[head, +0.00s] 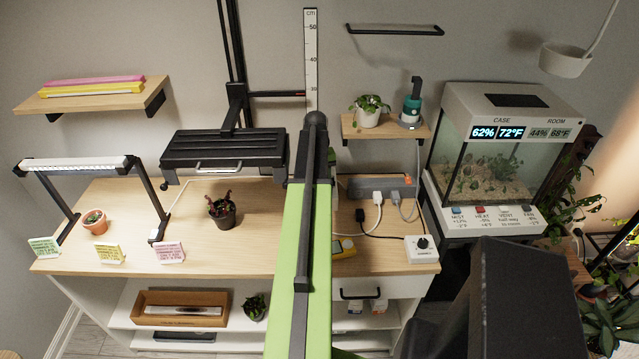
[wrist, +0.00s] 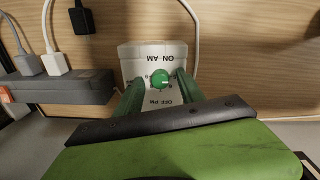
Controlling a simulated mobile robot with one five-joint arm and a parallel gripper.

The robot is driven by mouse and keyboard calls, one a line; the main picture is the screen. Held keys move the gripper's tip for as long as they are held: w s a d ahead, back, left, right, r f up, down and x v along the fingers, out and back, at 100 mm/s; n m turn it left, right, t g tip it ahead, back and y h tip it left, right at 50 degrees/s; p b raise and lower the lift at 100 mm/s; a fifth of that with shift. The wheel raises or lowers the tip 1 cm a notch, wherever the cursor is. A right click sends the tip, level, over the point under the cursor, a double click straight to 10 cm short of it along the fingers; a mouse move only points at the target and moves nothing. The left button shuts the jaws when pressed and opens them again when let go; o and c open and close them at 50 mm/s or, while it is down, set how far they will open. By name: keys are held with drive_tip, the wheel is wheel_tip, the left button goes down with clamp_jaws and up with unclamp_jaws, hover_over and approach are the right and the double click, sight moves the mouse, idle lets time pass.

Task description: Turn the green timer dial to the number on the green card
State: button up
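The green timer dial (wrist: 159,80) is a small round knob on a white timer box (wrist: 151,54) in the wrist view. The box's print, "ON AM" and "OFF PM", appears upside down. My gripper (wrist: 160,80) is open, with one dark green finger on each side of the dial and a small gap visible on both sides. Depth relative to the dial is hard to judge. The green card (head: 44,248) stands at the left front of the desk in the head view; its text is too small to read. I cannot make out the green dial in the head view, where my arm covers mid-desk.
A grey power strip (wrist: 62,90) lies left of the timer box in the wrist view, with plugs and cables near it. A white box with a black knob (head: 422,243) sits at the desk's right. Yellow (head: 109,253) and pink (head: 169,252) cards stand along the front.

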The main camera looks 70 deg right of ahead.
wheel_tip(320, 180, up, 17)
drive_tip(key=p, duration=1.7)
drive_tip(key=shift+w+a+r, duration=0.2)
drive_tip(key=shift+w, duration=0.15)
